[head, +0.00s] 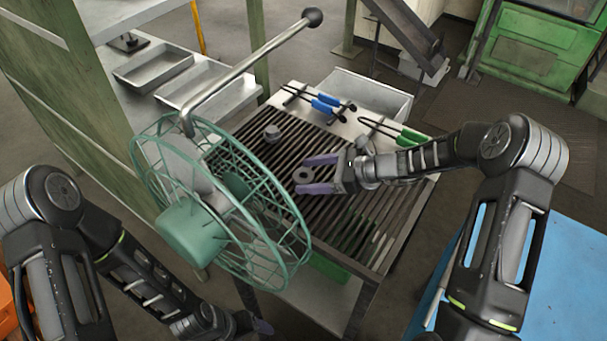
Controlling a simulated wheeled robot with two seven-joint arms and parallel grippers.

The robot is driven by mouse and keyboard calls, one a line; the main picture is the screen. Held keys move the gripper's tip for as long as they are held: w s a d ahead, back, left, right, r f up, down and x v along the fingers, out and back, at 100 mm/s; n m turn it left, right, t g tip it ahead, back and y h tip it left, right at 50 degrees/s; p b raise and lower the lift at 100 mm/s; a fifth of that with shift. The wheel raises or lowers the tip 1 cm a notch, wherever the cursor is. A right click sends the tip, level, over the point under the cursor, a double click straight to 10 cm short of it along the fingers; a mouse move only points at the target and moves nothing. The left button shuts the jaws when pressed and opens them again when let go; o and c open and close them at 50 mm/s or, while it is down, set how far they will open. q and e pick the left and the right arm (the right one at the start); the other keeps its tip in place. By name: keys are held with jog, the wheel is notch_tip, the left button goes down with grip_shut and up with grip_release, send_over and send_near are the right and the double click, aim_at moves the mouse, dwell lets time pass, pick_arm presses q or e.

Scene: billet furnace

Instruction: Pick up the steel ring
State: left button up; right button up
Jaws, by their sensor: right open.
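The steel ring (303,175) is a small dark grey ring with a hole. It lies on the slatted top of the metal table (352,236). My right gripper (311,174) comes in from the right with its two purple fingers apart. The fingertips reach to either side of the ring, and I cannot tell whether they touch it. My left gripper (262,327) is low at the bottom of the view, mostly hidden, well away from the ring.
A green wire-cage wheel (196,228) with a long lever stands left of the ring. A grey steel piece (272,133) sits on the slats behind it. Blue-handled tongs (325,103) and green-handled tongs (411,137) lie at the table's back. Metal trays (153,69) are at upper left.

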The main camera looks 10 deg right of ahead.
jog(key=shift+a+f, duration=0.1)
jog(key=shift+a, duration=0.05)
dwell(0.5)
grip_shut()
dwell(0.6)
